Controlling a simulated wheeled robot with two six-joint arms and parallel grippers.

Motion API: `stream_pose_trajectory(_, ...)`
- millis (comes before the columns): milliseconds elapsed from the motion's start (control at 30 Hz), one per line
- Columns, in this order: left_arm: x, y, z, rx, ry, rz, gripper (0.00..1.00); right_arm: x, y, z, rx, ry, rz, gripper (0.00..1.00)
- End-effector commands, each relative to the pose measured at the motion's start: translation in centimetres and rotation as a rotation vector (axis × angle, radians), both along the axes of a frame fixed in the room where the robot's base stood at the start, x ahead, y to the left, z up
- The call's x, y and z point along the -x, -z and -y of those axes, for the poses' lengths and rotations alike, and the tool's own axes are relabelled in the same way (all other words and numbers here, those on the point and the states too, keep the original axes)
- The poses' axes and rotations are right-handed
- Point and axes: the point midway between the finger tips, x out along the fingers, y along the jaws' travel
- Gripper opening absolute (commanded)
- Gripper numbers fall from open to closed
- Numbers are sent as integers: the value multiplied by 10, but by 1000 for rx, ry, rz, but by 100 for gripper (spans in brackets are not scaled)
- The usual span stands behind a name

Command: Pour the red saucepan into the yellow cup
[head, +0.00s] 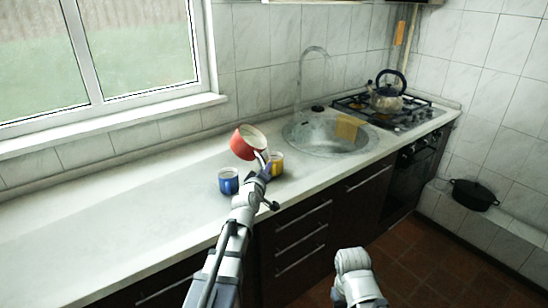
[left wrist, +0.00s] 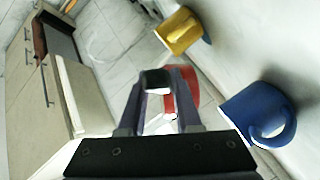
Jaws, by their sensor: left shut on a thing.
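The red saucepan (head: 241,147), white inside, is held in the air above the counter. It is tilted, with its opening facing up and to the right. My left gripper (head: 264,169) is shut on its handle. In the left wrist view the saucepan (left wrist: 186,92) shows only partly behind the fingers (left wrist: 158,82). The yellow cup (head: 278,162) stands on the counter just to the right of and below the saucepan, partly hidden by my gripper. It shows clear of the fingers in the left wrist view (left wrist: 176,33). I cannot see any contents.
A blue mug (head: 228,184) stands on the counter left of my left gripper, close to it. Behind to the right are a sink (head: 300,137) with a yellow cloth (head: 347,127) and a hob with a kettle (head: 386,99). The counter's left side (head: 110,205) is clear.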

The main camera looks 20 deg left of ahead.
Motion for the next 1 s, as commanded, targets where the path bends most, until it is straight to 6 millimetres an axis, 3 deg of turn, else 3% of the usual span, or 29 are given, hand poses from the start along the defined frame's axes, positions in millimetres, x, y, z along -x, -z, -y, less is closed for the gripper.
stream_pose_trajectory(1000,0,-3,3,-52,-3,0,0,0,-2,0,0,0,0,50)
